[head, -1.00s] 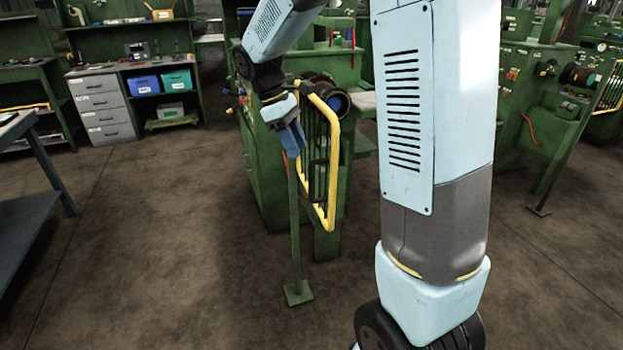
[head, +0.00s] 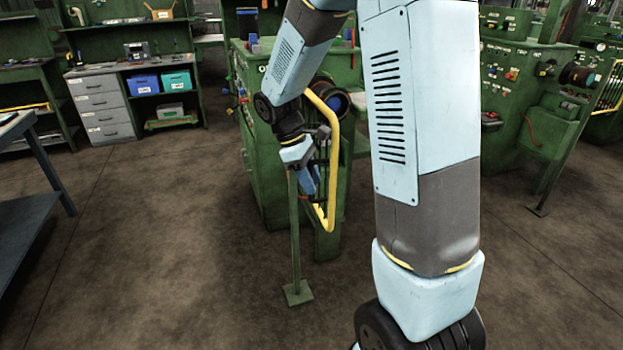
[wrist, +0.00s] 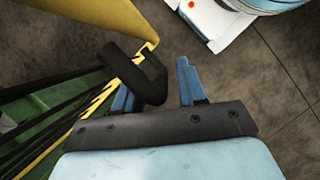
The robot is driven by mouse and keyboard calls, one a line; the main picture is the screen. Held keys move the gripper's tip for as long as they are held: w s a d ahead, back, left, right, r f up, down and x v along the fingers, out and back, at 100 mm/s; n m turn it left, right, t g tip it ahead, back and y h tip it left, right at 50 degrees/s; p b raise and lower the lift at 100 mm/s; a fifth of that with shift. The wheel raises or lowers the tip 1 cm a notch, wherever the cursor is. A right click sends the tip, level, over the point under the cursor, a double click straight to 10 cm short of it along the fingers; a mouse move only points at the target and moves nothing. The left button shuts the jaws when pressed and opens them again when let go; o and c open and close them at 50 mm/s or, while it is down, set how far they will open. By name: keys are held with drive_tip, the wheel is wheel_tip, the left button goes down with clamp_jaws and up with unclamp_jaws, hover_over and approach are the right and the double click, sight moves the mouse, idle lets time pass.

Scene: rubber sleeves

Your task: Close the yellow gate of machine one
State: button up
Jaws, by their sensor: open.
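The yellow gate (head: 333,170) of the green machine (head: 262,150) stands swung out, seen nearly edge-on in the head view. Its yellow frame (wrist: 105,25) and dark bars fill the left of the wrist view. A black handle (wrist: 152,84) sticks out from the gate. My gripper (head: 309,185) is at the gate's left side in the head view and hides the handle there. In the wrist view, my gripper's (wrist: 160,85) two blue fingers are open. The handle's bar appears between them, close to the left finger; I cannot tell its depth or whether they touch.
A green post (head: 296,240) with a foot plate stands just left of the gate. A blue-grey table (head: 35,215) is at the left edge. A drawer cabinet (head: 104,108) stands behind. More green machines (head: 505,130) are at the right. The floor at left front is clear.

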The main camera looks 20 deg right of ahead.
drive_tip(key=shift+c, duration=0.4)
clamp_jaws()
